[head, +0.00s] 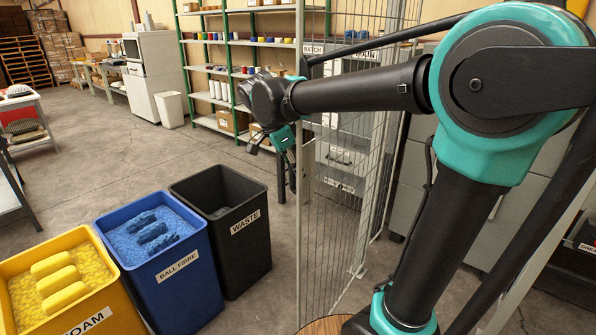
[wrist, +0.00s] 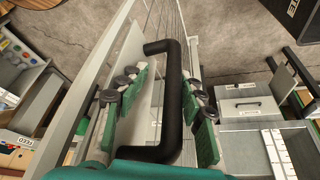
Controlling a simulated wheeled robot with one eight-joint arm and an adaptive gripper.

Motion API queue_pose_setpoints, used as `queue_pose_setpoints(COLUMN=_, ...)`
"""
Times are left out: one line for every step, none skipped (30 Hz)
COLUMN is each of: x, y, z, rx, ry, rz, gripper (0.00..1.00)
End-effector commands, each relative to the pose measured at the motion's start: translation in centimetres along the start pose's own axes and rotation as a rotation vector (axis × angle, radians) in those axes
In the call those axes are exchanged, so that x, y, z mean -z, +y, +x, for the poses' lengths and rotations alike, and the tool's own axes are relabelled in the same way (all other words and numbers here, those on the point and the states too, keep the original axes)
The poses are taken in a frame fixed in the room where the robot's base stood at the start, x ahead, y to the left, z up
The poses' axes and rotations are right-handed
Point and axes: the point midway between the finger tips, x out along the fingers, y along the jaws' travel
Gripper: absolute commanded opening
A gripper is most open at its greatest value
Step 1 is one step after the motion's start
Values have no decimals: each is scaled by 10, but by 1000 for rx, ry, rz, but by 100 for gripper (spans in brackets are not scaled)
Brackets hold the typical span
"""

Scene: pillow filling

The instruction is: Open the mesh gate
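The mesh gate (head: 340,215) is a tall wire panel in a grey frame, in the middle of the head view. In the wrist view its black U-shaped handle (wrist: 174,105) runs lengthwise between the green-padded fingers of my gripper (wrist: 165,85). The fingers are apart, one on each side of the grip bar. A gap shows on the left; the right finger is close to the bar, and I cannot tell whether it touches. In the head view my gripper (head: 280,150) is beside the gate's left edge, and the handle is hidden there.
Yellow (head: 100,315), blue (head: 185,285) and black WASTE (head: 255,245) bins stand in a row left of the gate. A green shelf rack (head: 232,60) stands behind. Grey drawers (head: 340,155) show through the mesh. Floor (head: 110,150) between bins and shelves is clear.

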Motion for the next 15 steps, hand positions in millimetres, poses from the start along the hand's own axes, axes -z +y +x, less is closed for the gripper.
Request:
queue_pose_setpoints(x=0, y=0, z=0, rx=0, ry=0, rz=0, gripper=36)
queue_pose_setpoints(x=0, y=0, z=0, rx=0, ry=0, rz=1, gripper=36)
queue_pose_setpoints(x=1, y=0, z=0, rx=0, ry=0, rz=1, gripper=36)
queue_pose_setpoints(x=1, y=0, z=0, rx=0, ry=1, rz=2, gripper=36)
queue_pose_setpoints(x=1, y=-1, z=0, rx=1, ry=1, rz=2, gripper=36)
queue_pose_setpoints(x=1, y=-1, z=0, rx=1, ry=1, rz=3, gripper=36)
queue_pose_setpoints(x=1, y=-1, z=0, rx=1, ry=2, rz=3, gripper=36)
queue_pose_setpoints(x=2, y=-1, z=0, rx=1, ry=2, rz=3, gripper=36)
queue_pose_setpoints(x=2, y=-1, z=0, rx=1, ry=2, rz=4, gripper=36)
queue_pose_setpoints(x=2, y=-1, z=0, rx=1, ry=2, rz=4, gripper=36)
queue_pose_setpoints(x=2, y=-1, z=0, rx=1, ry=2, rz=4, gripper=36)
queue_pose_setpoints(x=2, y=-1, z=-2, rx=1, ry=2, rz=4, gripper=36)
queue_pose_setpoints(x=2, y=-1, z=-4, rx=2, ry=2, rz=4, gripper=36)
queue_pose_setpoints(x=2, y=-1, z=-6, rx=2, ry=3, rz=4, gripper=36)
queue_pose_setpoints(x=2, y=-1, z=-10, rx=2, ry=3, rz=4, gripper=36)
